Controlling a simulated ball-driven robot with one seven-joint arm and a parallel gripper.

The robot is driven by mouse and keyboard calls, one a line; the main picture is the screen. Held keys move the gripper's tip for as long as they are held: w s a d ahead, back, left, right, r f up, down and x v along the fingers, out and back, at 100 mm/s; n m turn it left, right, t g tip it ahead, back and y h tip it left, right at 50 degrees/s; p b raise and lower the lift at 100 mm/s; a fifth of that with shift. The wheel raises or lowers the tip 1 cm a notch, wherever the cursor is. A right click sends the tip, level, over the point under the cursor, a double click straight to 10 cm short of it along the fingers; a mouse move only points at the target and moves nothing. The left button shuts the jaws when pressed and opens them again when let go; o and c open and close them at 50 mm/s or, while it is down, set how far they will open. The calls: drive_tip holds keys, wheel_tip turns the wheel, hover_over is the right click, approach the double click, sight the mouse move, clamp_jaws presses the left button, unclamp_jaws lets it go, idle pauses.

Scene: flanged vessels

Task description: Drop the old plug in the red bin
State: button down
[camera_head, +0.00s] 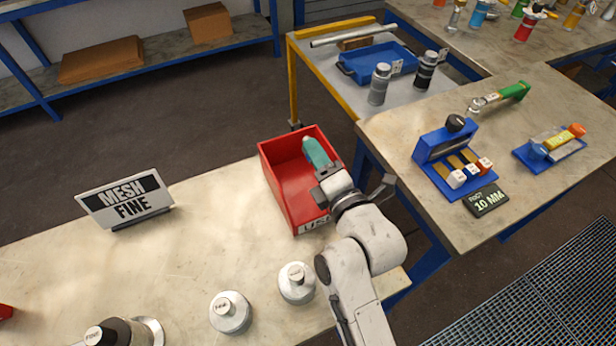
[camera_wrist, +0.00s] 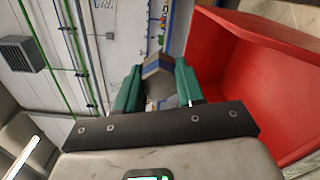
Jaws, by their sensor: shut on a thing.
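The red bin (camera_head: 276,183) stands on the near table, with part of a label showing on its front. My gripper (camera_head: 317,152) reaches over the bin, with a teal finger showing above its inside. In the wrist view my gripper (camera_wrist: 158,80) has its two teal fingers shut on a grey, faceted piece with a blue band, which I take to be the old plug (camera_wrist: 160,88). The bin's red wall (camera_wrist: 235,75) is close on the right there. The plug is hidden in the head view. My arm hides part of the bin's right side.
Flanged vessels (camera_head: 297,283) stand at the near table's front edge. A "MESH FINE" sign (camera_head: 126,199) stands at the left. The right table holds a blue rack (camera_head: 447,142), a "10 MM" plate (camera_head: 486,200) and a green-handled tool (camera_head: 514,91). The near table's middle is clear.

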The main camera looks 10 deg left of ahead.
wheel_tip(320, 180, down, 4)
drive_tip(key=shift+r+b, duration=0.1)
drive_tip(key=shift+b, duration=0.45)
drive_tip(key=c, duration=0.6)
unclamp_jaws()
drive_tip(key=shift+s+d, duration=0.1)
drive_tip(key=b+v, duration=0.3)
drive_tip(key=v, duration=0.7)
drive_tip(key=shift+s+d, duration=0.25)
drive_tip(key=shift+s, duration=0.05)
